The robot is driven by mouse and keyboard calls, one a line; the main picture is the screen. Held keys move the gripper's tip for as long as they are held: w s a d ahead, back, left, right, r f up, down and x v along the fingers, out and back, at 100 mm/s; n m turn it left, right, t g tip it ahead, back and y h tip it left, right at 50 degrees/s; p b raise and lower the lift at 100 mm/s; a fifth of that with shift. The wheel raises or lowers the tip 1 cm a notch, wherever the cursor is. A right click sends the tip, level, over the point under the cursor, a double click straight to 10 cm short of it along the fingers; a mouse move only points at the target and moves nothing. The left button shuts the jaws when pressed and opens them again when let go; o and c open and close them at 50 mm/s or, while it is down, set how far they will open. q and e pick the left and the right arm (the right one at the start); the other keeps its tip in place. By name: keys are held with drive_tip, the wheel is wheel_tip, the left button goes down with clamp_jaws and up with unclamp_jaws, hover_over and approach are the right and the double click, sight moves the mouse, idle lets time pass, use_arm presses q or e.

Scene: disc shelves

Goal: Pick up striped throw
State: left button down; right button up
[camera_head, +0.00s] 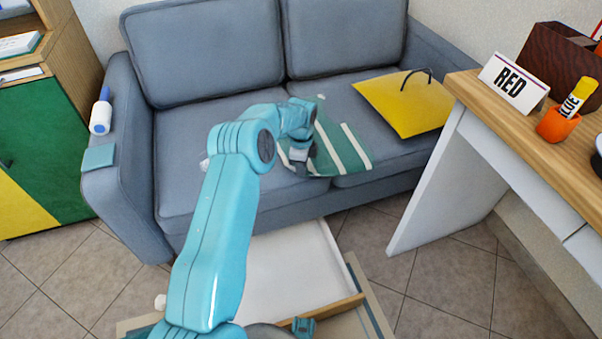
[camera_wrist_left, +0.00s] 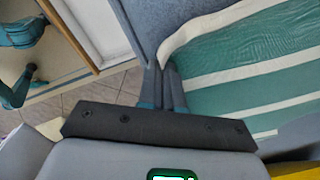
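The striped throw (camera_head: 343,148), green with white stripes, lies on the sofa seat just right of my left gripper (camera_head: 300,157) in the head view. In the left wrist view the throw (camera_wrist_left: 245,85) fills the right side. There my left gripper (camera_wrist_left: 164,70) has its fingers close together at the throw's near corner, where the white edge rises to the fingertips. It looks shut on that edge, though the fingers hide the pinch. A teal part of mine shows at the bottom of the head view and at the left of the wrist view; I cannot tell whether it is my right gripper.
The blue-grey sofa (camera_head: 205,125) carries a yellow bag (camera_head: 405,105) at right. A white bottle (camera_head: 101,115) and a teal square (camera_head: 98,157) rest on its left arm. A desk (camera_head: 540,130) with a RED sign stands right. An open white drawer (camera_head: 290,265) is in front.

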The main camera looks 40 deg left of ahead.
use_arm(q)
drive_tip(key=shift+s+d+f, duration=0.15)
drive_tip(key=shift+f, duration=0.05)
wheel_tip(320, 180, up, 12)
drive_tip(key=p, duration=0.8)
